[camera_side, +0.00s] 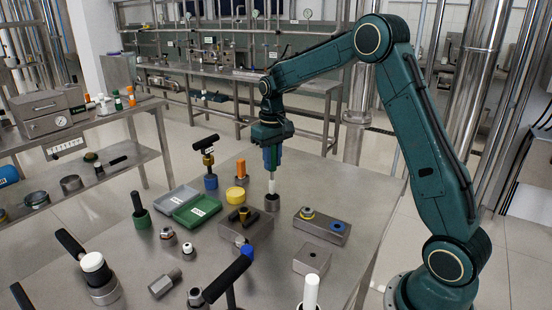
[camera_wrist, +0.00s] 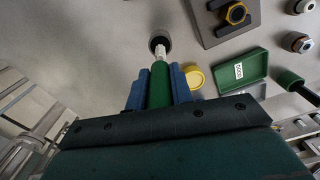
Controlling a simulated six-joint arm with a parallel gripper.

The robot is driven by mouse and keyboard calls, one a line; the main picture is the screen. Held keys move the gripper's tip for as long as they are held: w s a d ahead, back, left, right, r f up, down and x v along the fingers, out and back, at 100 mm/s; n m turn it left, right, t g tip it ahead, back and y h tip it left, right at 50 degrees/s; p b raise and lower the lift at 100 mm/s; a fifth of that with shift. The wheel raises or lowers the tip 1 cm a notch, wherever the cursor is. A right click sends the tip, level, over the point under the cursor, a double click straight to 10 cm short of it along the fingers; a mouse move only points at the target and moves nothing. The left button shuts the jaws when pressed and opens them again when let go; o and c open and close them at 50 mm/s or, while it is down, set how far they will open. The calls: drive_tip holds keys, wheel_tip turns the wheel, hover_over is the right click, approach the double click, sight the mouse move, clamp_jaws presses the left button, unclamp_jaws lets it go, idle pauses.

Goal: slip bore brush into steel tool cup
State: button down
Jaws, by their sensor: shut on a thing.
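My gripper (camera_side: 272,158) points straight down with its blue fingers shut on the green handle of the bore brush (camera_wrist: 158,84). The brush's pale bristle end also shows below the fingers in the side view (camera_side: 272,184), hanging upright. The small steel tool cup (camera_side: 272,203) stands on the table directly under it. In the wrist view the pale tip overlaps the dark round mouth of the cup (camera_wrist: 160,42). The tip is at the cup's rim; I cannot tell whether it is just above or slightly inside. The fingers hide part of the handle.
A steel block with blue and yellow rings (camera_side: 322,226) is right of the cup. Grey and green trays (camera_side: 197,210) lie further left.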

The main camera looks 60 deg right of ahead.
sight(272, 171)
drive_tip(key=shift+f, duration=2.45)
idle(0.5)
drive_tip(key=c, duration=1.1)
unclamp_jaws()
drive_tip(key=shift+c, duration=0.2)
wheel_tip(272, 171, up, 14)
drive_tip(key=shift+f, duration=0.1)
drive_tip(key=shift+r, duration=1.95)
